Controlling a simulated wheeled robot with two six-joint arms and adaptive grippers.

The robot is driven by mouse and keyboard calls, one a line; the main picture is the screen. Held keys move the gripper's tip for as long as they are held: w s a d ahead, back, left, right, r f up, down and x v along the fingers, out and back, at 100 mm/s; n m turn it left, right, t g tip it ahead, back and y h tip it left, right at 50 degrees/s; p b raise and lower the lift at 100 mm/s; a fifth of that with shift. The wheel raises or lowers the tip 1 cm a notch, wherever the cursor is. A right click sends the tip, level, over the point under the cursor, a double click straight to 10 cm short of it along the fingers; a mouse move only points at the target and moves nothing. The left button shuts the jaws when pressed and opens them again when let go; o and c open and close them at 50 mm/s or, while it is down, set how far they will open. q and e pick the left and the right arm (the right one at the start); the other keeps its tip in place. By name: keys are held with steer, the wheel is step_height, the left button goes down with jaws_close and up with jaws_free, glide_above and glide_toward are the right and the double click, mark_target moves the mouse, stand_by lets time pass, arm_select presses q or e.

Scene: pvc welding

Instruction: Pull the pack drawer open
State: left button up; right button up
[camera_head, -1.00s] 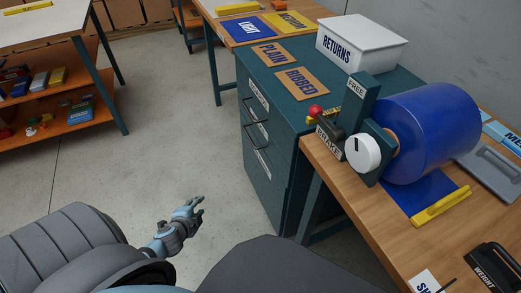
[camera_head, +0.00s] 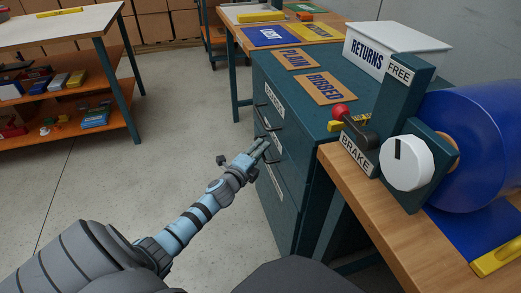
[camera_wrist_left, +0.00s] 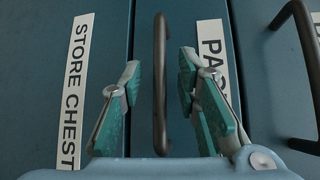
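The pack drawer (camera_wrist_left: 180,135) is a dark teal front with a white label starting "PAC" (camera_wrist_left: 211,45), partly hidden by a finger. Its dark bar handle (camera_wrist_left: 160,28) stands in the middle of the left wrist view. My left gripper (camera_wrist_left: 159,72) is open, one finger on each side of the handle, with a gap on both sides. In the head view my left gripper (camera_head: 261,151) is at the front of the teal chest (camera_head: 318,100), whose drawers look shut. The gripper hides part of the drawer fronts there. My right gripper is out of view.
A "STORE CHEST" label (camera_wrist_left: 76,80) and another drawer handle (camera_wrist_left: 308,50) flank the pack drawer. The workbench (camera_head: 338,170) with a red-knobbed brake lever (camera_head: 341,111) and a blue roll (camera_head: 475,140) stands at right. The floor (camera_head: 180,120) left of the chest is clear.

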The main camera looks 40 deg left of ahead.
arm_select(q)
steer(key=shift+w, duration=0.4)
jaws_close()
steer(key=shift+f, duration=0.1)
steer(key=shift+s, duration=0.1)
